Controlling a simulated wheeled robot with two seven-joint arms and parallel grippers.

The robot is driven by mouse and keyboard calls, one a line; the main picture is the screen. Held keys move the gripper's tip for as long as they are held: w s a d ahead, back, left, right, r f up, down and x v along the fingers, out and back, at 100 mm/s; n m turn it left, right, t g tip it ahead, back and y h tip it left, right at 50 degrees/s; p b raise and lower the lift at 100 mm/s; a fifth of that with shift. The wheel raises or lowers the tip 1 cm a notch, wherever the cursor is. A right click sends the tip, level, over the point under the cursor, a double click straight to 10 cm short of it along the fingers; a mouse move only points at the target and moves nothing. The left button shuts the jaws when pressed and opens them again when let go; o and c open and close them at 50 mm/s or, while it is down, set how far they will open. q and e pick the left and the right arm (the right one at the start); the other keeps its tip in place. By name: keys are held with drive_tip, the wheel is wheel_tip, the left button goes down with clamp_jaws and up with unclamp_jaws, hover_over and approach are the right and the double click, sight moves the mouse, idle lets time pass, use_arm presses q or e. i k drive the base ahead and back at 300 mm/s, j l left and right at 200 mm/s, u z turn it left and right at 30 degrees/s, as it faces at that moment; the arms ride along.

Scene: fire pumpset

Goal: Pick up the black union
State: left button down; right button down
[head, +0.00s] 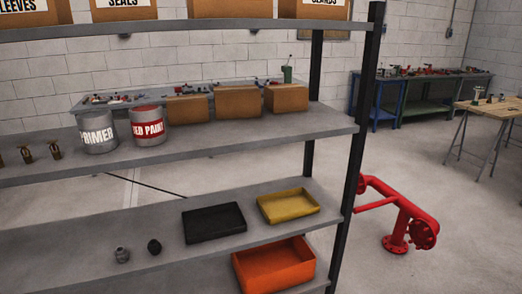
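The black union (154,247) is a small, dark, rounded piece. It lies on a grey shelf of the rack, in the lower left part of the head view. A grey fitting (122,254) of similar size stands just left of it, apart from it. A black tray (213,222) lies to the right of the union on the same shelf. Neither of my grippers shows in the head view.
A yellow tray (288,206) and an orange bin (273,265) are to the right. Paint cans (98,132) and cardboard boxes (237,102) stand on the shelf above. A black post (355,140) bounds the rack; red piping (400,215) stands beyond.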

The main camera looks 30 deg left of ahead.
sight(154, 246)
drive_tip(key=u, duration=1.8)
drive_tip(key=i+l, duration=0.3)
drive_tip(key=l, duration=0.15)
drive_tip(key=i+l, duration=0.35)
drive_tip(key=l, duration=0.15)
drive_tip(key=i+l, duration=0.3)
drive_tip(key=l, duration=0.15)
drive_tip(key=i+l, duration=0.3)
drive_tip(key=l, duration=0.15)
